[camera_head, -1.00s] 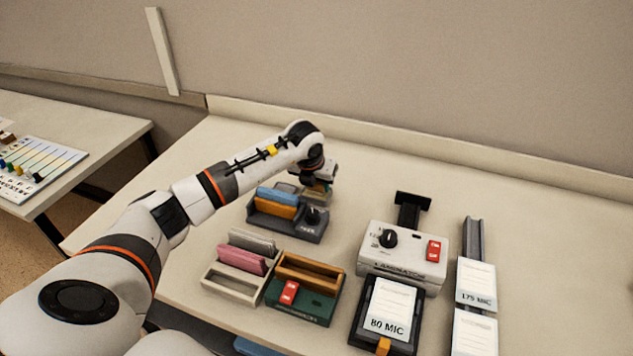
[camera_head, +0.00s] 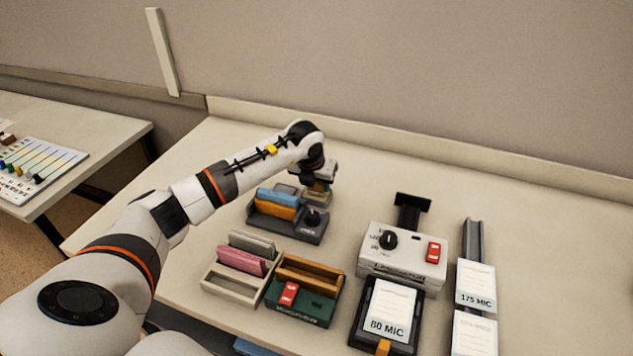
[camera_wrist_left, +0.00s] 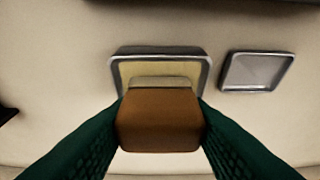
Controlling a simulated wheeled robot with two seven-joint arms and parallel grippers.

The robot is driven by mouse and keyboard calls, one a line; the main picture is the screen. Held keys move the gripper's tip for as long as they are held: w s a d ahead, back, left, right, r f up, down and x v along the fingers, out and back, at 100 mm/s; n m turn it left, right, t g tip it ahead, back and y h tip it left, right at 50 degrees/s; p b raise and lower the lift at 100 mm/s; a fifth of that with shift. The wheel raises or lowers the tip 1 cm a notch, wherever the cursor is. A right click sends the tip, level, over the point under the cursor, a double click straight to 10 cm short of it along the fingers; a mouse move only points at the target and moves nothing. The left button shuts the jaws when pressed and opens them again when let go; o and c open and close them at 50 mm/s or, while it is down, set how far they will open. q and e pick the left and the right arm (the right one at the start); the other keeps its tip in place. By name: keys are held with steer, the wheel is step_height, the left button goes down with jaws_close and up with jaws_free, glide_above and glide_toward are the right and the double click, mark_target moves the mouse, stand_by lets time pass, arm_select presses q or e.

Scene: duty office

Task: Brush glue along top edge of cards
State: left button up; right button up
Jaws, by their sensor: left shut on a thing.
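My left gripper (camera_head: 319,181) is at the back of the table, behind a dark grey holder (camera_head: 272,226). In the left wrist view its green fingers (camera_wrist_left: 160,125) are shut on a brown brush (camera_wrist_left: 160,122). A pale strip, apparently bristles, shows at the brush's far end, over a metal-rimmed tray (camera_wrist_left: 205,72) with a yellowish inside. I cannot tell if the bristles touch it. The grey holder bears a blue card block (camera_head: 277,197) and an orange one (camera_head: 275,208). A pink card block (camera_head: 241,261) and a grey one (camera_head: 252,242) stand in a pale rack. My right gripper is not in view.
A second metal-rimmed tray (camera_wrist_left: 254,72) lies beside the first. A green base with a wooden frame (camera_head: 318,305), a white laminator (camera_head: 403,262), a black tray marked 80 MIC (camera_head: 365,335) and a rail with white packs (camera_head: 475,285) fill the front and right. The far right is clear.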

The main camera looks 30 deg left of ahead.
arm_select(q)
steer(key=shift+r+p, duration=1.65)
steer(key=shift+r, duration=1.6)
